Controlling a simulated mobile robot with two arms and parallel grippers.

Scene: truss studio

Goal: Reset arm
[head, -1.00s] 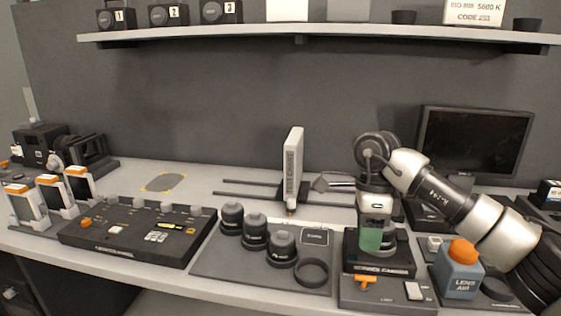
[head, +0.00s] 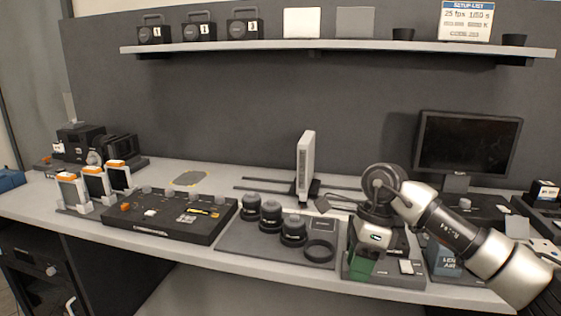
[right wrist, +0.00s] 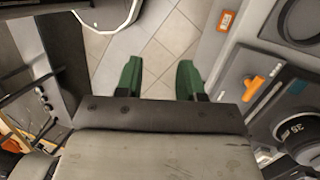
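My right arm comes in from the right in the head view. Its gripper (head: 362,268) hangs at the front edge of the desk, fingers downward, in front of the dark camera bay area. In the right wrist view the two green fingers (right wrist: 159,80) are well apart, with only tiled floor showing between them. The right gripper is open and empty. My left gripper is in neither view.
The desk (head: 180,247) holds a control panel (head: 165,220), several lenses on a grey mat (head: 235,240), a ring (head: 319,250), a white upright chart (head: 306,165) and a monitor (head: 468,143). A shelf (head: 330,45) runs above. The wrist view shows an orange lever (right wrist: 253,88) at right.

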